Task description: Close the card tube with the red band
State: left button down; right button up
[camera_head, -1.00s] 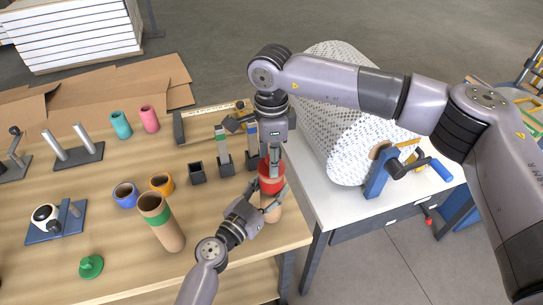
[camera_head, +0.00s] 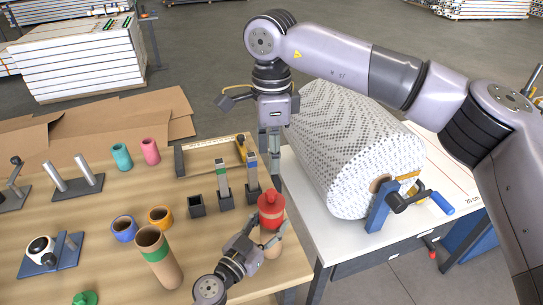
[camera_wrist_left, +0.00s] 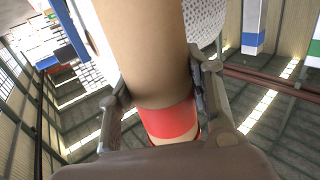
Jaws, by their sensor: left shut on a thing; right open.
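The card tube with the red band (camera_wrist_left: 145,60) stands at the near right of the table, and its tan body shows in the head view (camera_head: 272,247). My left gripper (camera_head: 263,237) is shut on it, with one finger on each side in the left wrist view (camera_wrist_left: 160,95). The red band (camera_wrist_left: 168,119) shows there beside the fingers. A red cap with a knob (camera_head: 271,211) sits at the tube's top; whether it is fully seated I cannot tell. My right gripper (camera_head: 269,158) is open and empty above and behind the cap, apart from it.
A green-banded tube (camera_head: 159,262) stands to the left, with a green cap (camera_head: 86,298) at the near edge. Small dark holders (camera_head: 197,206) stand nearby. A white perforated roll (camera_head: 360,150) lies on the right table.

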pick_arm(q)
jog(key=c, duration=0.7)
grip_release()
jog(key=v, duration=1.2)
